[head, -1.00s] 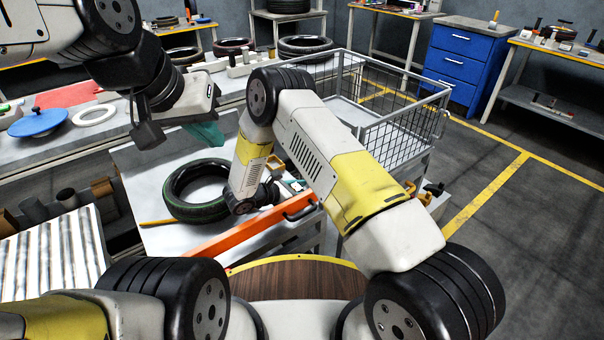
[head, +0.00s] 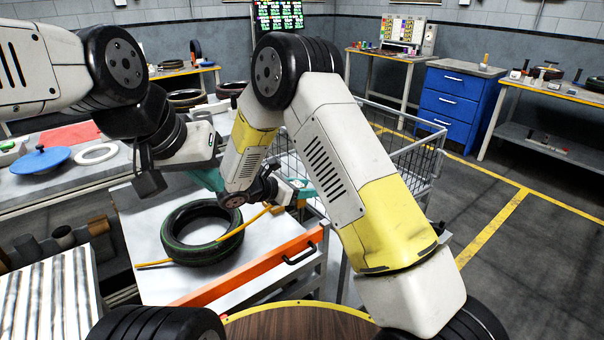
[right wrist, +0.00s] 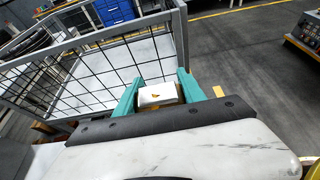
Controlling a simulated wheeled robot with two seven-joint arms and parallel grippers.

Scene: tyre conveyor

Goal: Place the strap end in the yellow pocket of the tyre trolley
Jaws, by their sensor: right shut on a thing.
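My right gripper (head: 303,188) is beside the trolley's wire basket. In the right wrist view its teal fingers (right wrist: 158,90) are shut on a small white block with a yellow mark, which I take as the strap end (right wrist: 156,96). The yellow strap (head: 155,264) runs from the table through the tyre (head: 200,233) and up towards this gripper. The tyre lies flat on the white table. My left gripper (head: 208,180) hangs above the table behind the tyre, mostly hidden by its wrist. I cannot make out the trolley's yellow pocket for certain; my right arm covers part of the trolley.
The wire-mesh tyre trolley (head: 415,160) stands right of the table; its basket also shows in the right wrist view (right wrist: 95,68). An orange bar (head: 245,270) edges the table front. A blue cabinet (head: 455,100) stands behind. The floor at the right is clear.

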